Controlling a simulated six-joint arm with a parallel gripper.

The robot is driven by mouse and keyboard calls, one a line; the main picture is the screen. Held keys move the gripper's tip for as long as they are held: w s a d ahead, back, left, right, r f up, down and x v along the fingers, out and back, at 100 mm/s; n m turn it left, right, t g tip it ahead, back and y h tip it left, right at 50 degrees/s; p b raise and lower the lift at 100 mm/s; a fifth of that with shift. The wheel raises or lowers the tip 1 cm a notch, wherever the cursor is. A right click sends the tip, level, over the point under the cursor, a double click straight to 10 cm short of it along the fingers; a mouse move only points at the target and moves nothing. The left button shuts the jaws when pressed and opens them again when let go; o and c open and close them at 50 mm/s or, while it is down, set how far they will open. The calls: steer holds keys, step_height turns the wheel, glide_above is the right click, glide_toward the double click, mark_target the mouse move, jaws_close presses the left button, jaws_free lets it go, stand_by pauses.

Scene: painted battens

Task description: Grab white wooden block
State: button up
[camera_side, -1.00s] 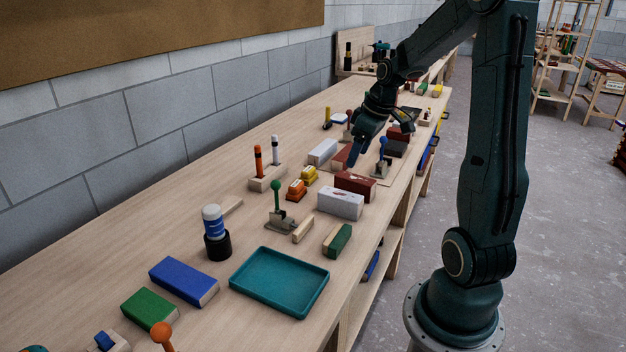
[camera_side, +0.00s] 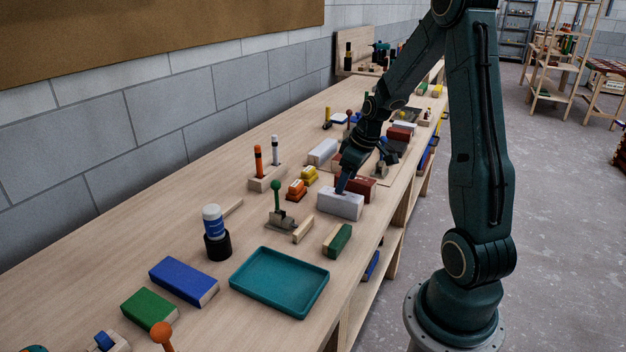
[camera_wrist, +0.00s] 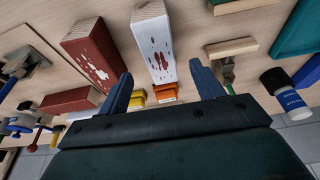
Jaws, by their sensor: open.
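A white wooden block (camera_side: 338,204) with red flecks lies near the front edge of the bench in the side view. In the wrist view the same block (camera_wrist: 154,46) stretches away from the gap between my two fingers, with dark red flecks on its face and a bare wood end. My gripper (camera_side: 342,189) is at the block's upper side in the side view; I cannot tell whether it touches. In the wrist view my gripper (camera_wrist: 163,84) is open and empty, a blue finger to each side of the block's line. A second white block (camera_side: 322,152) lies farther back.
A dark red block (camera_side: 358,186) lies close behind the white one. Orange (camera_side: 296,190) and yellow (camera_side: 309,175) pieces sit to its left. A green-knobbed lever (camera_side: 277,200), a green block (camera_side: 338,240) and a teal tray (camera_side: 279,284) lie nearer the camera.

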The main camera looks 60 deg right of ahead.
mark_target(340, 203)
steer(key=shift+f, duration=0.1)
steer(key=shift+x, duration=2.5)
steer(key=shift+c, duration=0.5)
steer(key=c, duration=1.1)
